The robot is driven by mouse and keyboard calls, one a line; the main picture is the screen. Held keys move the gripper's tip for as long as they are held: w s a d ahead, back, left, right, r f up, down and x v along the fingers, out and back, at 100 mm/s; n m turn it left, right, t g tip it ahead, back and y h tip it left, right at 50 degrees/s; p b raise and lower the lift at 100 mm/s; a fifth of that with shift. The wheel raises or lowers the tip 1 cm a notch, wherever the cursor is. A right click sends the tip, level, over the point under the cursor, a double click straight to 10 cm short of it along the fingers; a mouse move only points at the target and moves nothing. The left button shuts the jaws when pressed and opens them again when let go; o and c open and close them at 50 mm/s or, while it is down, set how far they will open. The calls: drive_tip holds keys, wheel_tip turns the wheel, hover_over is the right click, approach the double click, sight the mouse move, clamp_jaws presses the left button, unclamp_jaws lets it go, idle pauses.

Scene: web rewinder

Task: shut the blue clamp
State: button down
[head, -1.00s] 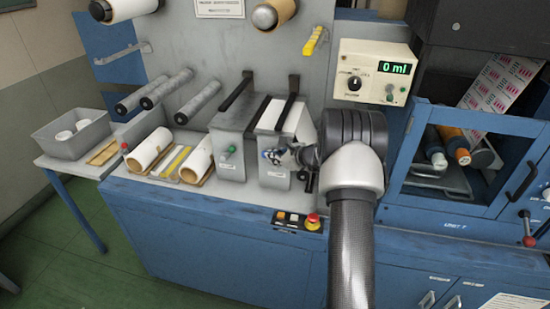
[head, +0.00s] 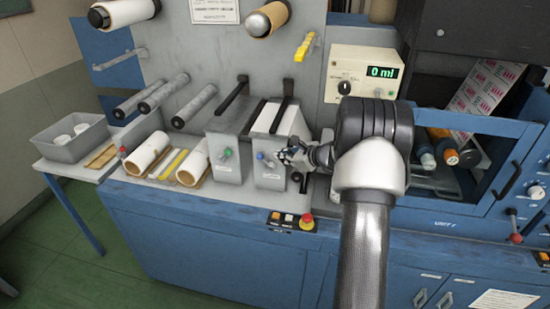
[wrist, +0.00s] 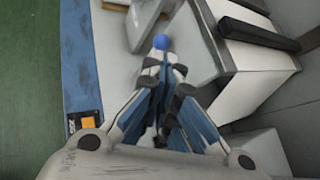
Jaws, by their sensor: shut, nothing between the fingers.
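The blue clamp's round blue knob (head: 261,155) sits on the front of the right-hand grey box (head: 270,176). In the wrist view the blue knob (wrist: 161,42) shows at the top middle, just beyond my fingertips. My gripper (head: 284,156) is just right of the knob in the head view. In the wrist view my gripper (wrist: 163,64) has its fingertips together with nothing between them. I cannot tell whether the fingertips touch the knob, or whether the clamp is open or shut.
A similar box with a green knob (head: 227,153) stands to the left. Black bars (head: 280,113) run over both boxes. A red emergency button (head: 307,221) is on the bench front below. White rolls (head: 149,152) lie further left.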

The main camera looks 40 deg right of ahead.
drive_tip(key=shift+v, duration=2.4)
drive_tip(key=shift+a+r, duration=0.1)
drive_tip(key=shift+r, duration=0.05)
drive_tip(key=s+a+r+n+g+y, duration=0.1)
drive_tip(key=s+a+r+n+g, duration=0.15)
drive_tip(key=a+n, duration=0.45)
drive_tip(key=s+a+r+n+g+y, duration=0.15)
drive_tip(key=a+r, duration=0.25)
drive_tip(key=a, duration=0.7)
drive_tip(key=s+a+r+n+g+y, duration=0.1)
drive_tip(key=s+a+r+n, duration=0.3)
drive_tip(key=a, duration=0.5)
drive_tip(key=s+a+n+g+h+b, duration=0.1)
drive_tip(key=s+a+n+g+h, duration=0.1)
drive_tip(key=s+a+n, duration=0.8)
drive_tip(key=s+d+f+n+h+b, duration=0.1)
drive_tip(key=s+d+n+h, duration=0.1)
drive_tip(key=s+n, duration=0.6)
drive_tip(key=s+h, duration=0.1)
drive_tip(key=s, duration=0.4)
drive_tip(key=shift+s, duration=0.35)
